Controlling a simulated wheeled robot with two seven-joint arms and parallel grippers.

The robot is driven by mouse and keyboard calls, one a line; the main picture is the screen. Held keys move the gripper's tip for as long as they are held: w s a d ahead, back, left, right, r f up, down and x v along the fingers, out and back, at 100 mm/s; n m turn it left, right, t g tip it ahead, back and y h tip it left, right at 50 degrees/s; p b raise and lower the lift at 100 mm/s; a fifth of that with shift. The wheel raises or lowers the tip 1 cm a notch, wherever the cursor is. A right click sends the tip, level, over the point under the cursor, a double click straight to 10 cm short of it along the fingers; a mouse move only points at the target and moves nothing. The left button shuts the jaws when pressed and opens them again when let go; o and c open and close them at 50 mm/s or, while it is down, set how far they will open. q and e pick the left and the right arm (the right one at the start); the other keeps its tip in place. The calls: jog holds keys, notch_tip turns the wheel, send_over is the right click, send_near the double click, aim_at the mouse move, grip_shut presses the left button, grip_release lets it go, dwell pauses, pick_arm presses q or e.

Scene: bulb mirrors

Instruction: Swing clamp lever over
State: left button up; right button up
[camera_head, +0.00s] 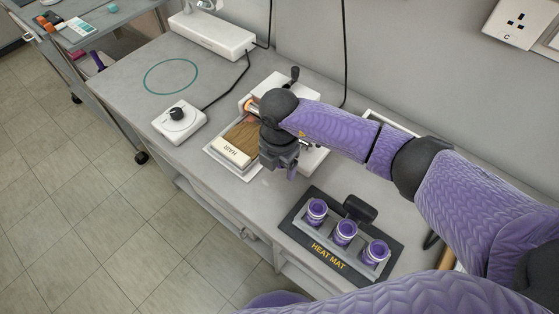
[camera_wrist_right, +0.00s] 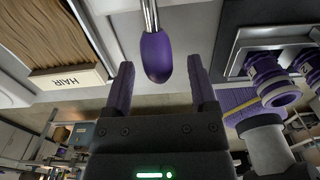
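The clamp lever shows in the right wrist view as a metal rod ending in a rounded purple grip (camera_wrist_right: 156,56). My right gripper (camera_wrist_right: 160,68) is open, with one finger on each side of the purple grip and visible gaps between. In the head view my right gripper (camera_head: 281,167) is beside the white clamp unit (camera_head: 311,158), near the hair sample (camera_head: 241,134) with its HAIR label. My gripper and forearm hide the lever and much of the unit there. My left gripper is not in view.
A heat mat (camera_head: 328,257) with several purple-and-white curlers lies at the table's front. A white control box (camera_head: 180,122) with a black knob and a white lamp base (camera_head: 212,34) stand to the left. The table inside the teal ring (camera_head: 171,75) is clear.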

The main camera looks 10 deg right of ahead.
jog(key=shift+r, duration=0.1)
notch_tip(320, 180, up, 7)
jog(key=p, duration=0.7)
jog(key=shift+r, duration=0.15)
